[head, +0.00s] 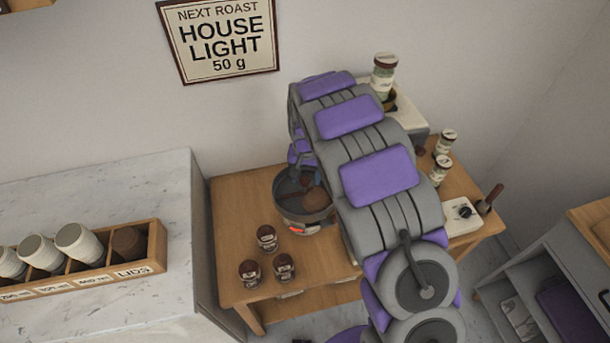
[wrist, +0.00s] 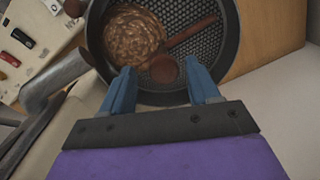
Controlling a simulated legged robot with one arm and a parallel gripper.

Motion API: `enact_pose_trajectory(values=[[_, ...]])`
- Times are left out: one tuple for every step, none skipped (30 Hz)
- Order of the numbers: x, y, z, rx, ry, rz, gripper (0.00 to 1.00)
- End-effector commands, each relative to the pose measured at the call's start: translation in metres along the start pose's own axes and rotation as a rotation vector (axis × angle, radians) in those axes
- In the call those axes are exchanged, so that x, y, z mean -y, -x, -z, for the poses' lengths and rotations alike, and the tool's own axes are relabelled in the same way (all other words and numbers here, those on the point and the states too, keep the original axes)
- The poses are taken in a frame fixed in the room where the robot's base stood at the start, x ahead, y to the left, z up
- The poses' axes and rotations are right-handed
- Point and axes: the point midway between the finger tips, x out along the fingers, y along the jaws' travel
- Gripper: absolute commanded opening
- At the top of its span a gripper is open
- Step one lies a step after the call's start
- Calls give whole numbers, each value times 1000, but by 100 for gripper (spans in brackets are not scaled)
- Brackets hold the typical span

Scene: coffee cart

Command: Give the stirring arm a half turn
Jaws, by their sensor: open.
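The round dark cooling pan (head: 285,212) stands on the wooden table, partly hidden by my arm. The wrist view shows its rim (wrist: 233,50) and perforated floor. A heap of brown beans (wrist: 133,36) lies on that floor. The stirring arm (wrist: 192,33) is a thin brown bar with a round knob (wrist: 163,68) at its near end. My gripper (wrist: 162,88) is open, with its blue fingers reaching over the near rim on either side of the knob. I cannot tell whether they touch it. In the head view the fingertips are hard to make out.
Lidded canisters (head: 441,168) and a white scale-like box (head: 460,214) are at the right. A grey curved part (wrist: 58,80) lies close left of my gripper, near a panel with coloured switches (wrist: 22,38).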

Motion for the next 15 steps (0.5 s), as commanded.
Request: enact_pose_trajectory(values=[[1, 0, 0, 0, 1, -1, 58], [2, 0, 0, 0, 1, -2, 55], [3, -1, -1, 0, 1, -3, 51], [3, -1, -1, 0, 1, -4, 49], [4, -1, -1, 0, 1, -4, 46], [4, -1, -1, 0, 1, -4, 42], [4, -1, -1, 0, 1, -4, 39], [4, -1, -1, 0, 1, -4, 36], [4, -1, -1, 0, 1, -4, 32], [4, -1, -1, 0, 1, -4, 29], [4, -1, -1, 0, 1, -3, 27], [4, -1, -1, 0, 0, -3, 23], [4, -1, -1, 1, 0, -3, 20], [4, -1, -1, 0, 1, -3, 17], [4, -1, -1, 0, 1, -2, 13]])
